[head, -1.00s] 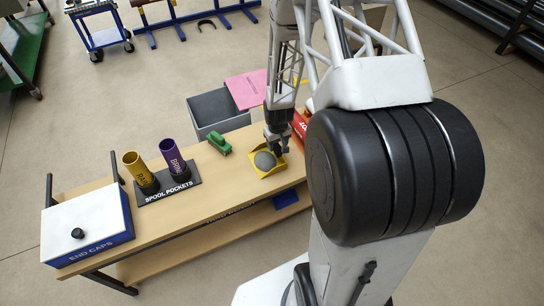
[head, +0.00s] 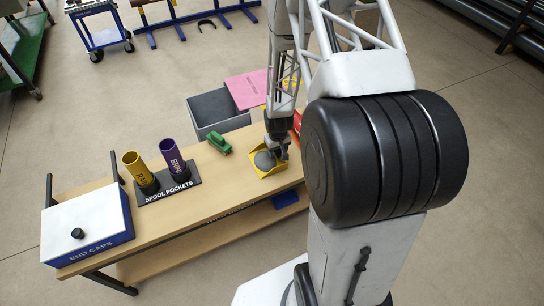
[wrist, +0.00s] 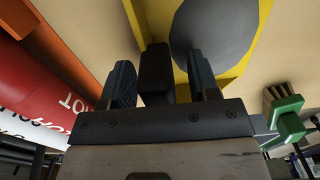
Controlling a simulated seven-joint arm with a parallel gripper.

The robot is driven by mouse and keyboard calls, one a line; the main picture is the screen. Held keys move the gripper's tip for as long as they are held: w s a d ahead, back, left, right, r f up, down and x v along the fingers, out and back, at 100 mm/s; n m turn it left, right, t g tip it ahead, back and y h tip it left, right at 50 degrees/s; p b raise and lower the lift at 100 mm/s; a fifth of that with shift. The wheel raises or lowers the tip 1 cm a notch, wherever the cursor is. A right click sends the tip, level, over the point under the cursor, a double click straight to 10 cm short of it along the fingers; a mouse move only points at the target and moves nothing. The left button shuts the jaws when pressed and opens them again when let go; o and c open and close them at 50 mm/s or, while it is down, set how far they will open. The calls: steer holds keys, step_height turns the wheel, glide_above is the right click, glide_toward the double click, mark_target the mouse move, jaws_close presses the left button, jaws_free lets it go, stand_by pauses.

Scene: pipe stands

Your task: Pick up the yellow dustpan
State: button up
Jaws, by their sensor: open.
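The yellow dustpan (head: 273,172) lies on the wooden bench near its right end, with a grey rounded thing (head: 264,160) in its pan. My gripper (head: 277,142) is at the dustpan's far right side, pointing down, and hides part of it. In the wrist view the yellow pan (wrist: 158,22) and the grey rounded thing (wrist: 212,30) are at the top. A dark block (wrist: 155,62), apparently the dustpan's handle, shows between the two spread fingers of my gripper (wrist: 161,80). I cannot tell whether either finger touches it.
A green brush (head: 220,143) lies left of the dustpan; its bristles show in the wrist view (wrist: 280,95). A red cylinder (wrist: 40,85) with white lettering is close by on the other side. The spool pockets (head: 185,188) and end caps box (head: 85,220) stand farther left. A grey bin (head: 212,107) is behind.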

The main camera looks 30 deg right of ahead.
jaws_close()
steer(key=shift+r, duration=0.15)
stand_by(0.4)
steer(key=shift+r, duration=0.8)
step_height(320, 180, up, 2)
steer(key=s+a+r, duration=0.1)
steer(key=s+a, duration=0.3)
steer(key=s, duration=1.1)
steer(key=shift+s+a, duration=0.15)
steer(key=shift+s, duration=0.05)
steer(key=shift+r, duration=0.1)
